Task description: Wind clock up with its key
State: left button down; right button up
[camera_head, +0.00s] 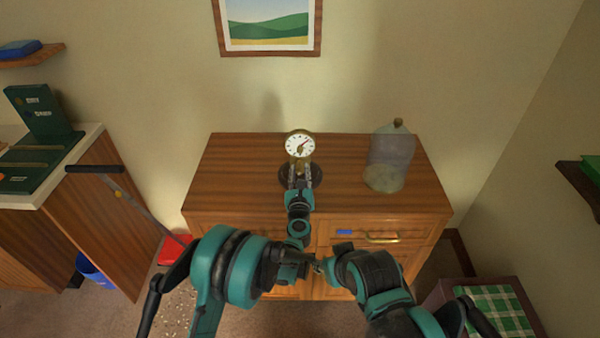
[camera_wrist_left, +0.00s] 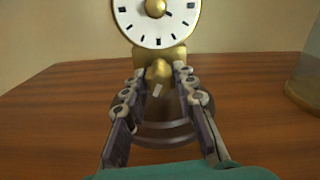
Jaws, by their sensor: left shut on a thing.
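The clock (camera_head: 300,143) stands upright on the wooden cabinet, with a round white dial, gold rim and dark round base. Its dial also shows at the top of the left wrist view (camera_wrist_left: 178,22), cut off by the frame. My left gripper (camera_head: 299,169) is in front of the clock, below the dial. In the left wrist view its two fingers (camera_wrist_left: 160,73) are closed in on a small gold rounded piece, which looks like the key (camera_wrist_left: 157,74). My right gripper (camera_head: 318,266) is low in front of the cabinet, small and partly hidden by my arm.
A glass dome (camera_head: 391,160) stands on the cabinet (camera_head: 240,180) to the right of the clock. The cabinet top left of the clock is clear. A drawer with a brass handle (camera_head: 381,238) is below. A side counter (camera_head: 90,150) with a dark green object is at left.

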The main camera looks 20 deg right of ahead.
pick_arm(q)
jog(key=shift+m, duration=0.3)
jog(key=m, duration=1.3)
jog(key=shift+m, duration=0.3)
jog(key=m, duration=0.3)
jog(key=shift+m, duration=0.3)
jog(key=m, duration=0.3)
jog(key=shift+m, duration=0.4)
jog(key=m, duration=0.3)
jog(key=shift+m, duration=2.1)
